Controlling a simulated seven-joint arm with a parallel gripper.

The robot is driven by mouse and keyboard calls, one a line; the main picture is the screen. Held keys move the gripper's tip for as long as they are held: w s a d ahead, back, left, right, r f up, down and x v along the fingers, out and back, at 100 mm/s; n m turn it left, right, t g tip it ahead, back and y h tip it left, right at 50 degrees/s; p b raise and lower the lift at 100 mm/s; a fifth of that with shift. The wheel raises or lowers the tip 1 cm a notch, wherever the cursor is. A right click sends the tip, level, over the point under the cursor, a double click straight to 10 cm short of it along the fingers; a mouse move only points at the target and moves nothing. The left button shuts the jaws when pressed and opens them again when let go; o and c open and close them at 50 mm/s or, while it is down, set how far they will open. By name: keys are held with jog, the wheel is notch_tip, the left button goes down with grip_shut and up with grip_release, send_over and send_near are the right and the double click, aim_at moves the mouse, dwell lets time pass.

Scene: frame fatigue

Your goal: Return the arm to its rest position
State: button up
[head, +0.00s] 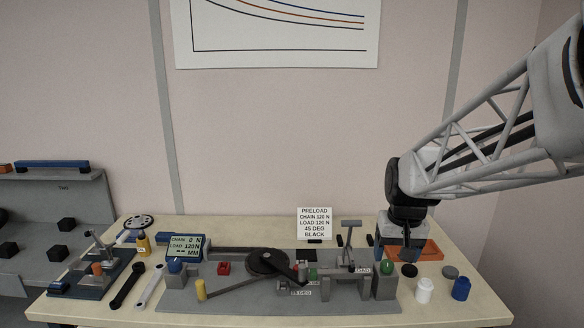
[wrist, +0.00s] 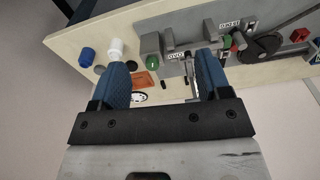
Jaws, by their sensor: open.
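My arm reaches in from the right in the head view. My gripper (head: 406,252) points down over the right part of the table, by the orange tray (head: 431,250) and the grey fixture's right end. In the wrist view my gripper (wrist: 163,63) shows two blue fingers spread wide, with nothing held between them. The fixture's green-topped block (wrist: 152,58) and part of the orange tray (wrist: 146,82) show in the gap beyond the fingers. How far the fingertips are above the table is hard to tell.
The grey test rig (head: 300,296) carries a black crank (head: 268,262) and a tall T-handle (head: 350,232) left of my gripper. A white bottle (head: 425,290) and a blue bottle (head: 461,288) stand at the front right. A sign (head: 314,223) stands behind. Space above the table is free.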

jog(key=s+a, duration=0.2)
jog(key=s, duration=0.9)
jog(key=s+a+t, duration=0.1)
jog(key=s+a, duration=0.1)
jog(key=s, duration=1)
jog(key=shift+a+n, duration=0.2)
jog(key=shift+n, duration=0.2)
jog(key=shift+r, duration=0.1)
dwell(0.9)
